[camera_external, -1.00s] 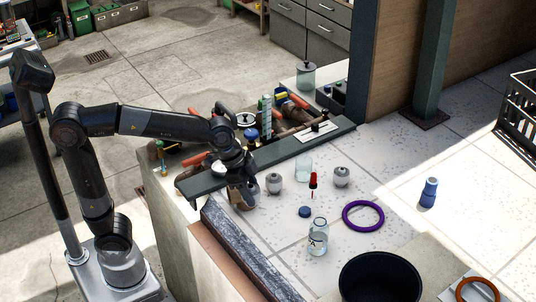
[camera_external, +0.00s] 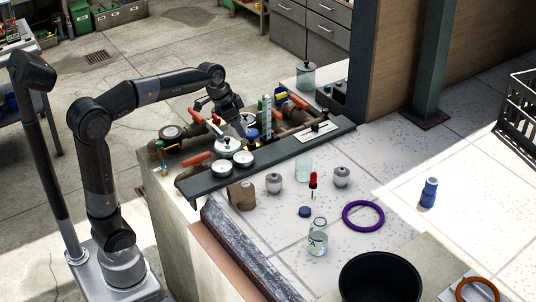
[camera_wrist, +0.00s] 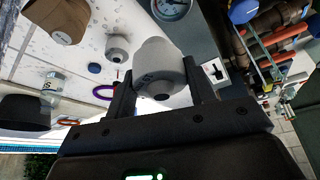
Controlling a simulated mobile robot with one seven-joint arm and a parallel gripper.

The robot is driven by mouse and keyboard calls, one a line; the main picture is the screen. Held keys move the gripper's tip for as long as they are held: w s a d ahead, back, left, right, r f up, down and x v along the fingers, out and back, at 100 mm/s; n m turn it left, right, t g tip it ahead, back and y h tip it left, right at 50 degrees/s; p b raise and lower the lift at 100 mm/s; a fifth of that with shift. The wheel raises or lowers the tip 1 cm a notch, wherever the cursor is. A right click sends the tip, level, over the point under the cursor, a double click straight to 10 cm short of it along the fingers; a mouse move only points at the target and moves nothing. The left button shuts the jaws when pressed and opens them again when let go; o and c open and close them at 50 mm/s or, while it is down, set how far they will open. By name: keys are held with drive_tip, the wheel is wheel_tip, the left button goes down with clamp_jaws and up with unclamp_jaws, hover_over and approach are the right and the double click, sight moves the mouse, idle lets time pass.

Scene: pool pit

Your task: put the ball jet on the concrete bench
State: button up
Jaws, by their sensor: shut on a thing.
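My gripper (camera_wrist: 160,88) is shut on a pale grey, rounded ball jet (camera_wrist: 158,72) with a dark round opening; its sides are between the fingers in the wrist view. In the external view my gripper (camera_external: 236,126) is raised over the pipework behind the dark plank, and the white ball jet (camera_external: 228,146) appears just under it. Two similar grey-white fittings stand on the tiled deck, a left one (camera_external: 274,182) and a right one (camera_external: 341,176). A pale concrete block (camera_external: 428,248) at the lower right may be the concrete bench; I cannot tell for sure.
White gauges (camera_external: 220,168) lie on the dark plank (camera_external: 290,148). The deck holds a brown object (camera_external: 241,195), a glass jar (camera_external: 318,240), a purple ring (camera_external: 363,216) and a blue bottle (camera_external: 428,193). A black bucket (camera_external: 380,280) stands at the front. Right deck is mostly clear.

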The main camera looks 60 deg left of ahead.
drive_tip(key=s+a+n+y, duration=0.1)
drive_tip(key=s+a+n, duration=0.1)
drive_tip(key=a, duration=1.1)
drive_tip(key=s+a+n+y, duration=0.1)
drive_tip(key=a+n, duration=0.1)
drive_tip(key=a, duration=1.1)
wheel_tip(320, 180, down, 20)
drive_tip(key=shift+s+f, duration=0.15)
drive_tip(key=shift+f, duration=0.05)
drive_tip(key=shift+t, duration=0.3)
drive_tip(key=shift+f, duration=2.1)
drive_tip(key=shift+f, duration=0.15)
drive_tip(key=o, duration=1)
drive_tip(key=shift+o, duration=0.2)
